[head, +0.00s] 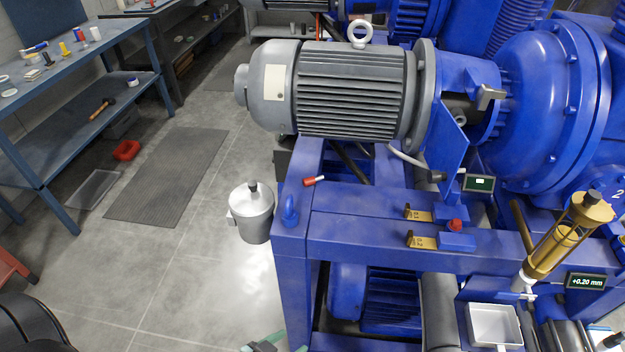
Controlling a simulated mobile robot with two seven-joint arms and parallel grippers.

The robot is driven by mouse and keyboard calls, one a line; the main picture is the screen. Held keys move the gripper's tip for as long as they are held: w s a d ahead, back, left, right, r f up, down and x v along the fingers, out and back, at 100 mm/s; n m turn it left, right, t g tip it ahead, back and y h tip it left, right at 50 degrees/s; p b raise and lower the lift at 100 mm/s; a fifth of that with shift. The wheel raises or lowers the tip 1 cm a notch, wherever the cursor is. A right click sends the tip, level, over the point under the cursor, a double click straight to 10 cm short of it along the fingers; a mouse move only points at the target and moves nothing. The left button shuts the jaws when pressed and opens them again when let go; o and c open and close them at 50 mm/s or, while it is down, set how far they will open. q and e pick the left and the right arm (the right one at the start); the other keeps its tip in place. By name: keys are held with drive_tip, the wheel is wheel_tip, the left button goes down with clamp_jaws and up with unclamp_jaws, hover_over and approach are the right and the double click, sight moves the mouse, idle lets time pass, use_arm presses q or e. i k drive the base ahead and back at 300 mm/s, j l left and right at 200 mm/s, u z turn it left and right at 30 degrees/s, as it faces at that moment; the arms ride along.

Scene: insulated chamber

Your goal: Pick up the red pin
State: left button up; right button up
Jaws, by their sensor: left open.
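The red pin (314,181) lies on its side on the top of the blue frame, below the grey motor. It has a red body and a small pale end. My left gripper (272,343) shows only in part at the bottom edge, left of the blue frame's front leg. It is open, well below the pin in the picture and apart from it. Most of it is cut off by the picture edge.
A grey motor (345,92) overhangs the frame behind the pin. A blue block with a red knob (455,225) and brass plates (420,241) sit to the right. A grey canister (251,216) stands left of the frame. A white tray (494,326) is at lower right.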

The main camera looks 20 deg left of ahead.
sight(310, 181)
drive_tip(key=k+z, duration=0.15)
drive_tip(key=k, duration=0.5)
drive_tip(key=j+z, duration=0.1)
drive_tip(key=z, duration=1)
drive_tip(key=k+j, duration=0.1)
drive_tip(key=j, duration=2.2)
drive_tip(key=k+j, duration=0.15)
drive_tip(key=j, duration=1)
